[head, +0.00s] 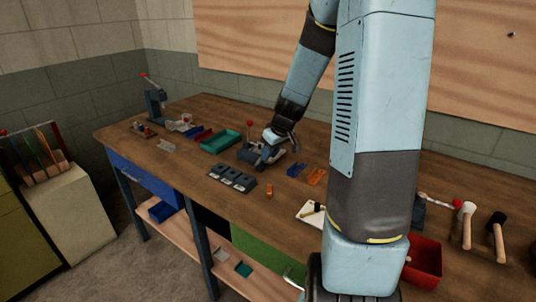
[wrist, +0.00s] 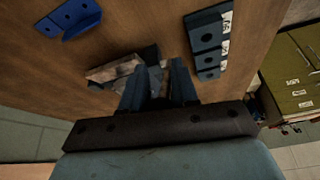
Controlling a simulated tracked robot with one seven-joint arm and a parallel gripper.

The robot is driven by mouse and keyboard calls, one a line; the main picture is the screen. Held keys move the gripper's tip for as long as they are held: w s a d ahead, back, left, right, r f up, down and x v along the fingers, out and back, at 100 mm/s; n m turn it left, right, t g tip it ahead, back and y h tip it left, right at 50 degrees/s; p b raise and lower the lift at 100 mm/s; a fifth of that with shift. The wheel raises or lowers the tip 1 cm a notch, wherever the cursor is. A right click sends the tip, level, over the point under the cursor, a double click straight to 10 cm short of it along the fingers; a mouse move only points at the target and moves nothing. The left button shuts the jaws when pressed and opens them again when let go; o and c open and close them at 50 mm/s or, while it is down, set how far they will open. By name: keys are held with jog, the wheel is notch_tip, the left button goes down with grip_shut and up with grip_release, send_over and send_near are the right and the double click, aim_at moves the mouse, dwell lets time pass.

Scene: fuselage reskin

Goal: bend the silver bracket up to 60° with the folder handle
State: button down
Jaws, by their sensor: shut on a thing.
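The folder (head: 262,156) is a dark grey bench tool on the middle of the wooden bench. A red knob (head: 250,124) stands on a thin rod just left of my gripper in the head view. My gripper (head: 278,134) is low over the folder. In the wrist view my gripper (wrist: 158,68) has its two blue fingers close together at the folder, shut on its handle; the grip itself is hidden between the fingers. A pale, flat piece (wrist: 113,69), perhaps the silver bracket, lies on the folder beside the fingers. Its bend angle cannot be read.
A dark slotted block (head: 232,178) sits in front of the folder, a green tray (head: 220,142) to its left. A small orange cylinder (head: 269,191) stands near the front edge. Mallets (head: 467,225) lie far right.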

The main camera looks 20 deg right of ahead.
jog(key=shift+a, duration=0.25)
jog(key=c, duration=1.2)
grip_release()
jog(key=shift+o, duration=1.2)
jog(key=shift+d, duration=0.1)
jog(key=shift+r, duration=0.1)
jog(key=v, duration=1.3)
jog(key=shift+s+r, duration=0.2)
